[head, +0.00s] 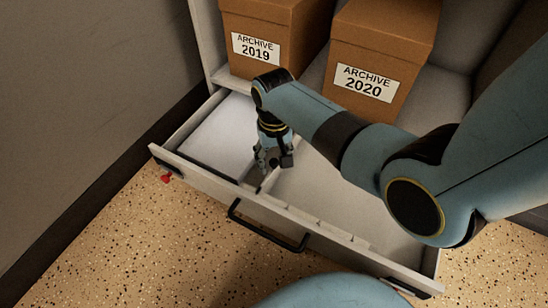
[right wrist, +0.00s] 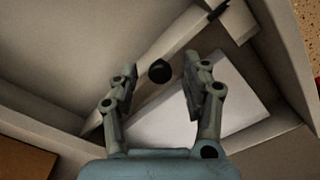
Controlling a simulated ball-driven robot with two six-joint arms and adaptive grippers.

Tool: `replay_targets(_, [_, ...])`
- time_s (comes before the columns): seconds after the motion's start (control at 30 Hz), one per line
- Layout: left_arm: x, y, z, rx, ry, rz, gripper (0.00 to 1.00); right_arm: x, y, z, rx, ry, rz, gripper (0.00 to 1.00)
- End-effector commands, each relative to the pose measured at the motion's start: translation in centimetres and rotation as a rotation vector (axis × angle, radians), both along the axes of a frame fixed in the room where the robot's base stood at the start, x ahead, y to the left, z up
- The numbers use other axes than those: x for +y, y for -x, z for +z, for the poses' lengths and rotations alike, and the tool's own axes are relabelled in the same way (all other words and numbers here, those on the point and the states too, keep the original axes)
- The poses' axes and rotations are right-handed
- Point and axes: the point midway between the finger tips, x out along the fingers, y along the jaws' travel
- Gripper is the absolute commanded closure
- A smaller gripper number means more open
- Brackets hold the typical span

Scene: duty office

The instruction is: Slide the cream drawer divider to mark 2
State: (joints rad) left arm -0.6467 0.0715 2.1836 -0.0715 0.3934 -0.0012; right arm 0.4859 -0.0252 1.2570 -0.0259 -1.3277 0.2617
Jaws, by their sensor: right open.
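The cream drawer divider (right wrist: 180,38) runs diagonally across the drawer in the right wrist view. In the head view only a short piece of the divider (head: 267,182) shows near the front wall; my gripper and arm hide the rest. A dark round knob (right wrist: 159,71) shows beside the divider's edge, between my fingers. My right gripper (head: 272,160) points down into the drawer, over the divider. In the right wrist view its fingers (right wrist: 160,80) are open on either side of the knob, with gaps showing. My left gripper is not in view. I cannot read any mark numbers.
The open drawer (head: 190,166) has white paper (head: 222,135) left of the divider and a bare floor (head: 310,190) to the right. A black handle (head: 268,230) and a red key (head: 166,177) are on its front. Two archive boxes (head: 275,20) (head: 385,35) stand behind.

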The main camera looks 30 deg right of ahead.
Motion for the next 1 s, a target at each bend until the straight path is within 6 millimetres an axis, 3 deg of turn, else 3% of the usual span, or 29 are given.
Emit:
replay_targets(0.23, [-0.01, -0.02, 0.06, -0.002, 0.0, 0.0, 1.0, 0.0, -0.03, 0.02, -0.001, 0.0, 0.0, 0.55])
replay_targets(0.57, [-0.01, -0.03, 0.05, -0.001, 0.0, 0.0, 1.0, 0.0, -0.02, 0.02, -0.001, 0.0, 0.0, 0.99])
replay_targets(1.0, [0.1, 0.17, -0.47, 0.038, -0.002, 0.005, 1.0, -0.15, 0.21, 0.17, -0.001, -0.001, 0.0, 1.0])
